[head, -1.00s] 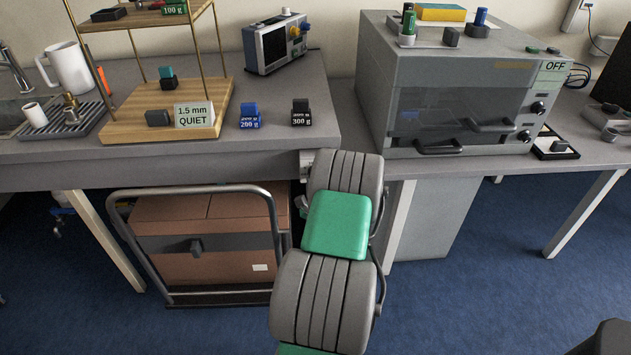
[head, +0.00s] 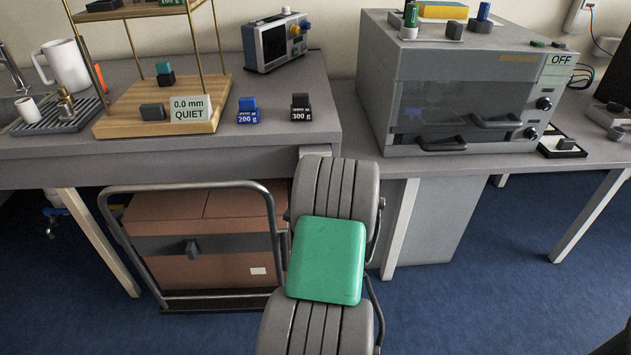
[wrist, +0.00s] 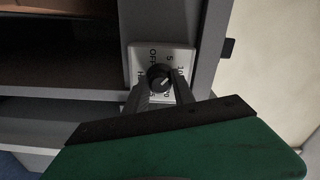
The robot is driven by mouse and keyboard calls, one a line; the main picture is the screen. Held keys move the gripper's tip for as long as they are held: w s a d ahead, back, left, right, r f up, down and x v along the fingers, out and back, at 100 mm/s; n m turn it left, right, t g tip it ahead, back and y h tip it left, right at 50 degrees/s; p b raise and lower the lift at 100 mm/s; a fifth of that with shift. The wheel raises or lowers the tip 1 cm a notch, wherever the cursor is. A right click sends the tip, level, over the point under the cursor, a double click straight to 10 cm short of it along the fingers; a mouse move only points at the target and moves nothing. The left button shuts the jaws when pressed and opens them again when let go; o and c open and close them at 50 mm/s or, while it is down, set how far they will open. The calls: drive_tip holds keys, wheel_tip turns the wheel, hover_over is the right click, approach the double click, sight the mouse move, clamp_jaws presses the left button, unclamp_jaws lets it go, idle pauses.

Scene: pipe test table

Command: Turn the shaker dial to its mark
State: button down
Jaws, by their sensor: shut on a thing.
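The shaker dial (wrist: 159,76) is a round black knob on a white square plate in the wrist view. The plate (wrist: 147,52) carries "OFF", "5", "10" and further markings, partly covered by my fingers. My gripper (wrist: 160,87) is shut on the knob, one finger at each side. A pale line shows on the knob, but its exact heading is too small to tell. In the head view my arm hides the dial and my gripper. The wooden shelf rack (head: 150,128) stands on the left bench, its sign (head: 190,108) reading "0.0 mm QUIET".
Blue 200 g (head: 248,111) and black 300 g (head: 301,107) weights stand beside the rack. A grey cabinet (head: 400,70) marked "OFF" sits on the right bench. A cart with brown boxes (head: 205,260) stands below the left bench. Blue floor is open at right.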

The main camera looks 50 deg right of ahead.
drive_tip(key=shift+f+n+b, duration=0.2)
drive_tip(key=shift+n+b, duration=6)
drive_tip(key=shift+n, duration=0.1)
drive_tip(key=c, duration=1.1)
unclamp_jaws()
drive_tip(key=shift+r, duration=0.1)
drive_tip(key=shift+o, duration=0.2)
